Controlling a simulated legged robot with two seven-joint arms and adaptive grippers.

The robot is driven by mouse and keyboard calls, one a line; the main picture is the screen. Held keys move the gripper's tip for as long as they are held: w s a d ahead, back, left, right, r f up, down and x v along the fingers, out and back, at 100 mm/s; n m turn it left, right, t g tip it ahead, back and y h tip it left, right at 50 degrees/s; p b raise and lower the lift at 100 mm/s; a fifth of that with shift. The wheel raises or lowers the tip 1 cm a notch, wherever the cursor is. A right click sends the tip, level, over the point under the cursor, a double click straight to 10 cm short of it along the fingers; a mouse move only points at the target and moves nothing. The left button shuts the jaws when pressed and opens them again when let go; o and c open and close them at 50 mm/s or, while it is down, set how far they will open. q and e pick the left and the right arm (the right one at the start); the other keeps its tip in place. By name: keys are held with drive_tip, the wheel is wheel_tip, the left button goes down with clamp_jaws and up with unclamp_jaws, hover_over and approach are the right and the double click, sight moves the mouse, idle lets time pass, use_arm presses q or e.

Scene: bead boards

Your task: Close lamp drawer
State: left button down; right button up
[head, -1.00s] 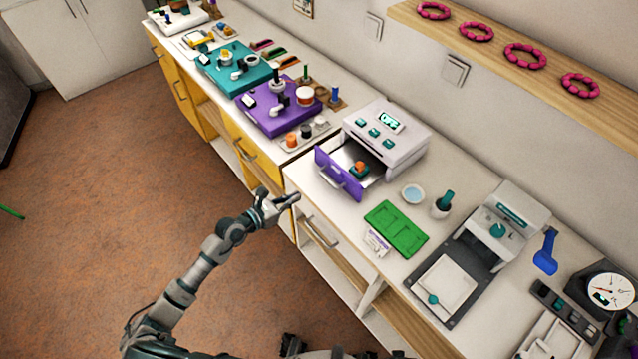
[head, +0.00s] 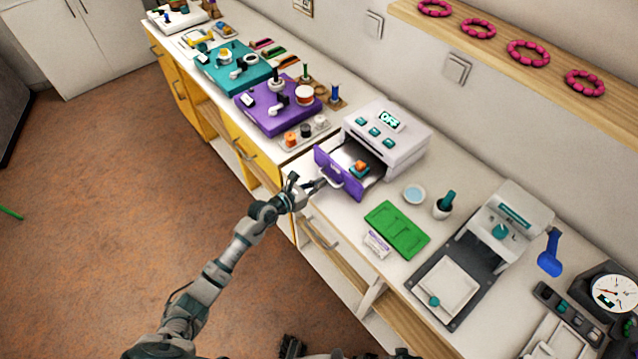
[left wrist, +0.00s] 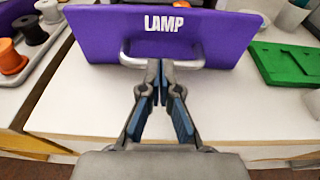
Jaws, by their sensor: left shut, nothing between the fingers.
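The lamp drawer (head: 339,172) has a purple front and is pulled out of the white lamp unit (head: 402,120) on the counter. An orange and teal item (head: 359,168) lies inside it. In the left wrist view the purple front (left wrist: 165,40) reads "LAMP" and carries a pale bar handle (left wrist: 190,62). My left gripper (head: 321,184) is shut and empty, pointing at the drawer front. Its fingertips (left wrist: 160,64) are at the middle of the handle in the left wrist view; I cannot tell whether they touch it.
A green tray (head: 397,230) and a blue dish (head: 414,194) stand right of the drawer. A small tray of spools (head: 305,132) sits to its left, beside a purple board (head: 275,112). The unit's display reads "OFF".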

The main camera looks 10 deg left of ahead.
sight(335, 173)
use_arm(q)
drive_tip(key=w+d, duration=0.2)
drive_tip(key=w, duration=0.1)
drive_tip(key=shift+w+d+r, duration=0.1)
drive_tip(key=shift+w+d, duration=0.1)
drive_tip(key=shift+d, duration=0.1)
drive_tip(key=x, duration=0.2)
drive_tip(key=b+x, duration=0.1)
drive_tip(key=x, duration=0.2)
drive_tip(key=r+x, duration=0.1)
drive_tip(key=x, duration=0.1)
drive_tip(key=shift+w+d+b, duration=0.15)
drive_tip(key=shift+d+b, duration=0.15)
drive_tip(key=shift+b, duration=0.05)
drive_tip(key=shift+r, duration=0.35)
drive_tip(key=shift+w+a, duration=0.1)
use_arm(e)
drive_tip(key=r, duration=0.4)
drive_tip(key=shift+w+a+r, duration=0.15)
drive_tip(key=shift+w+r, duration=0.1)
drive_tip(key=shift+r, duration=0.15)
